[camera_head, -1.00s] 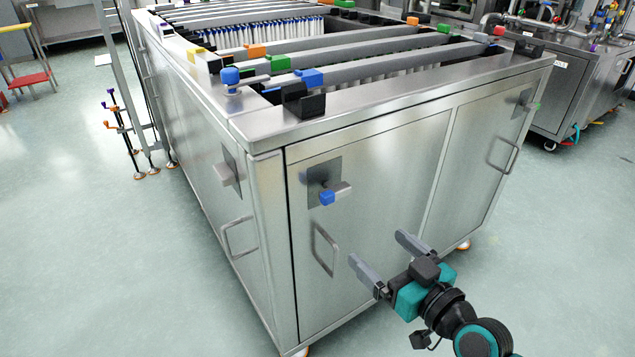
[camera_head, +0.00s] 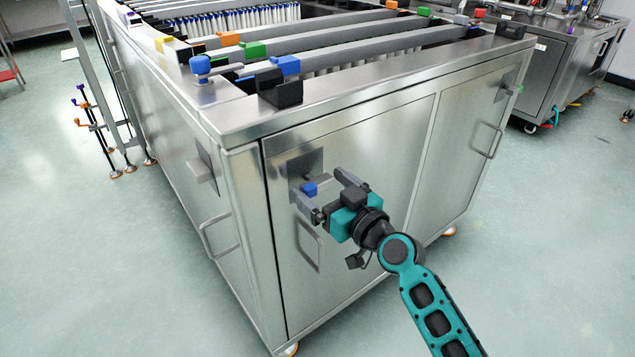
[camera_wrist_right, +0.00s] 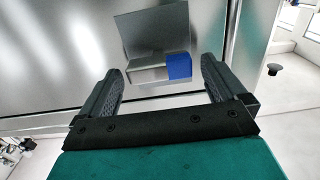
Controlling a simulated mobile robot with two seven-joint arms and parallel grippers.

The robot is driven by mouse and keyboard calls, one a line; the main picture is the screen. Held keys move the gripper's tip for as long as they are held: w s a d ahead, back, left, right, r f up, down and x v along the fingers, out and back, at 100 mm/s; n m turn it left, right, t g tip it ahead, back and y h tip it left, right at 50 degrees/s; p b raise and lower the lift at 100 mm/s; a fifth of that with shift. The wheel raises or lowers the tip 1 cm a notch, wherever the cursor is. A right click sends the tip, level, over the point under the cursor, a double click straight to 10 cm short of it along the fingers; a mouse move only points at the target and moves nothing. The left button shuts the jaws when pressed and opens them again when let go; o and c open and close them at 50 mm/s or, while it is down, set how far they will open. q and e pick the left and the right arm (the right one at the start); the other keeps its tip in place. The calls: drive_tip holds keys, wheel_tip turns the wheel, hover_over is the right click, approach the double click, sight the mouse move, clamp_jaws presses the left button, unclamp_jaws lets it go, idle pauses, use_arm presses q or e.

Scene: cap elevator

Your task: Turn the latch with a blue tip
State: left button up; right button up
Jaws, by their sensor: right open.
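The latch with a blue tip (camera_head: 309,189) is on the front door of the steel cabinet, on a dark square plate (camera_head: 291,167). In the right wrist view the blue tip (camera_wrist_right: 178,66) is at the right end of the grey latch bar (camera_wrist_right: 146,74). My right gripper (camera_head: 319,184) is open, with one finger on each side of the latch as seen in the head view. In the wrist view the latch shows between and beyond the fingers (camera_wrist_right: 160,88); I cannot tell whether they touch it. My left gripper is not in view.
A door handle (camera_head: 308,247) is just below the latch. Bars with coloured ends lie on top. The floor in front is free.

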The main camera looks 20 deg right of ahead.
drive_tip(key=shift+x, duration=1)
drive_tip(key=c, duration=1.4)
drive_tip(key=shift+f, duration=0.1)
